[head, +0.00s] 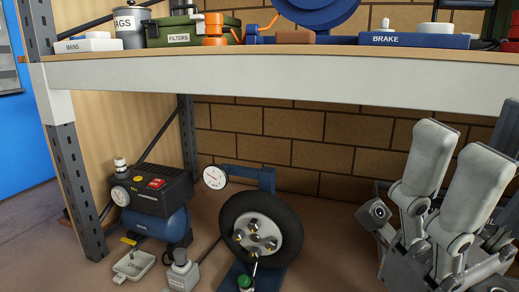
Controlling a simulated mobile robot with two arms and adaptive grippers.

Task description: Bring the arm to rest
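My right gripper (462,140) is large and close at the right edge, with its two pale grey fingers pointing up. The fingers stand apart with nothing seen between them, so it looks open and empty. It is in front of the brick wall and below the shelf's front edge, touching nothing that I can see. My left gripper is not in view.
A wooden shelf (260,78) crosses above, holding a green FILTERS case (178,38) and a blue BRAKE tray (413,41). Below stand a compressor (158,200), a wheel (287,222), a gauge (215,177) and a DRAIN tray (134,265). A grey post (75,190) stands left.

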